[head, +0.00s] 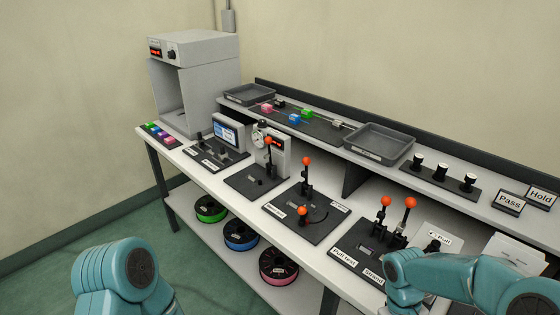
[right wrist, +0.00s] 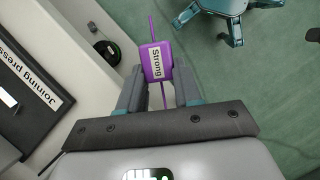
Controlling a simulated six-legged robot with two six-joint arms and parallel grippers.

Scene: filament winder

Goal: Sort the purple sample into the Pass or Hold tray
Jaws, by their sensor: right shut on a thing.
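The purple sample (right wrist: 158,62) is a small block with a thin purple strand out of each end and a white label reading "Strong". My right gripper (right wrist: 158,88) is shut on it, one finger on each side, in the right wrist view. In the head view I cannot make out the sample; my right arm is at the lower right. A Pass sign (head: 509,201) and a Hold sign (head: 541,197) stand at the right end of the raised shelf. Two grey trays, one farther back (head: 245,99) and one nearer (head: 378,157), sit on the shelf. My left gripper is not in view.
The bench holds stations with orange-knobbed levers (head: 306,161), a pull test plate (head: 365,252) and a screen (head: 227,134). Coloured samples (head: 295,118) lie on the shelf between the trays. Filament spools (head: 241,236) sit below. A joining press label (right wrist: 35,75) shows beside my right gripper.

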